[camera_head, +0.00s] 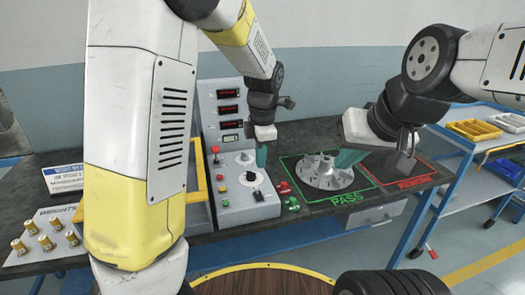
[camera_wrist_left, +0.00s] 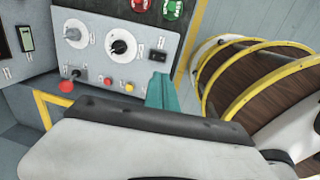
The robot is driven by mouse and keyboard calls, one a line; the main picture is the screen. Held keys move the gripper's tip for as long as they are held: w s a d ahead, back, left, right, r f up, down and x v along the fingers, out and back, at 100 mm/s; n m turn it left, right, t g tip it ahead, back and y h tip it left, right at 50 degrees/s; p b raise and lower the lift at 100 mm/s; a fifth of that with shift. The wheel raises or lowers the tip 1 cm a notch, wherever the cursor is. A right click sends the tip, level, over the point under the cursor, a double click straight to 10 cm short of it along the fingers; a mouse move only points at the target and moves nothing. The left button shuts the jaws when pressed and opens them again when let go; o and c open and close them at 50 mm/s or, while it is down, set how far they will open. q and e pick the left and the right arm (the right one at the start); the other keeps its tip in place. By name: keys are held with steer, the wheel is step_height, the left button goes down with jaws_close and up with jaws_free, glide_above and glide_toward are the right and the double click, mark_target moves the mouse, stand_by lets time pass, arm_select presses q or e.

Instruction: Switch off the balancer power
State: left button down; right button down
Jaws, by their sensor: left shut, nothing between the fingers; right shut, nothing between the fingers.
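The balancer (camera_head: 232,200) is a grey console with lit red displays (camera_head: 228,109) on its upright face. Its sloping panel has a black rotary knob (camera_wrist_left: 122,45), a grey knob (camera_wrist_left: 73,35), small coloured buttons and a red mushroom button (camera_wrist_left: 66,86). A black rocker switch (camera_wrist_left: 157,56) sits near the panel's edge; its position is too small to tell. My left gripper (camera_head: 262,156) is shut and empty above the panel; its teal fingertips (camera_wrist_left: 163,88) show just below the rocker in the left wrist view. My right gripper (camera_head: 348,159) is shut and empty by the metal impeller.
The finned impeller (camera_head: 322,175) stands in the green PASS outline, beside the red-outlined area (camera_head: 405,172). Red and green buttons (camera_head: 288,196) sit right of the console. A yellow bar (camera_head: 201,172) runs along its left. Brass weights (camera_head: 45,242) stand on a stand at left.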

mark_target(257, 193)
arm_select(q)
steer(key=shift+r, duration=0.2)
steer(key=shift+w+a+r, duration=0.2)
steer(key=shift+w+a, duration=0.25)
steer(key=shift+w, duration=0.2)
steer(key=f, duration=0.4)
steer(key=w+f, duration=0.1)
steer(key=f, duration=0.9)
steer(key=shift+w+a, duration=0.25)
steer(key=shift+w, duration=0.1)
